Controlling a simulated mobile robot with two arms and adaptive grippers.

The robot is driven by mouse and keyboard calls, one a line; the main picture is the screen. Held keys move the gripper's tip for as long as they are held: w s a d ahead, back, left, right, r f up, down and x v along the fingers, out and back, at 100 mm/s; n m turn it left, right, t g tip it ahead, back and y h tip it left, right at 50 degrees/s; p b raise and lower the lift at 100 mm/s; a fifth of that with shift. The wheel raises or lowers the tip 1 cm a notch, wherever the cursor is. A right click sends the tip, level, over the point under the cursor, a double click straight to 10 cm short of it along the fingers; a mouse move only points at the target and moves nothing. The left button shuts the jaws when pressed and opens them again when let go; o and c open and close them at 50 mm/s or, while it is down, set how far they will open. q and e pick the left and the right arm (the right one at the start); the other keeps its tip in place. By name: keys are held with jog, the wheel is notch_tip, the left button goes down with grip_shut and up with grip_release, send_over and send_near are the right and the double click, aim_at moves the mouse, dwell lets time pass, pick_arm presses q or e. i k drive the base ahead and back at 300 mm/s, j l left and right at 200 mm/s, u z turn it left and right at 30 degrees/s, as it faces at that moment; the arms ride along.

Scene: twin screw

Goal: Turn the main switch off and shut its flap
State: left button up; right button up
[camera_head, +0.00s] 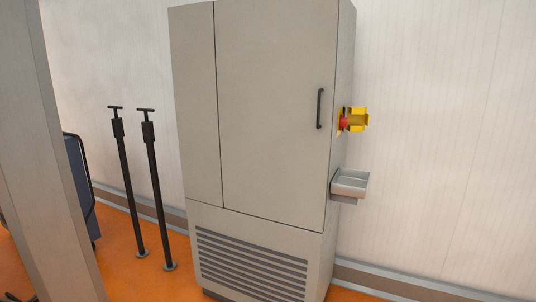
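The main switch (344,124) shows as a small red part on the right side of a tall grey cabinet (272,110). Its yellow flap (359,119) stands out from the cabinet side to the right of the red part, so it looks open. The switch is seen edge-on and small, so I cannot tell its turned position. Neither of my grippers is in view.
The cabinet door has a black vertical handle (320,108). A small grey tray (350,183) juts out below the switch. Two black T-topped posts (156,190) stand left of the cabinet. A grey column (45,150) blocks the left. White wall lies to the right.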

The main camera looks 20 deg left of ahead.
aim_at(343, 122)
jog(key=i+l, duration=0.2)
jog(key=l, duration=0.15)
jog(key=i+l+u, duration=0.1)
jog(key=l, duration=0.25)
jog(key=i+l, duration=0.3)
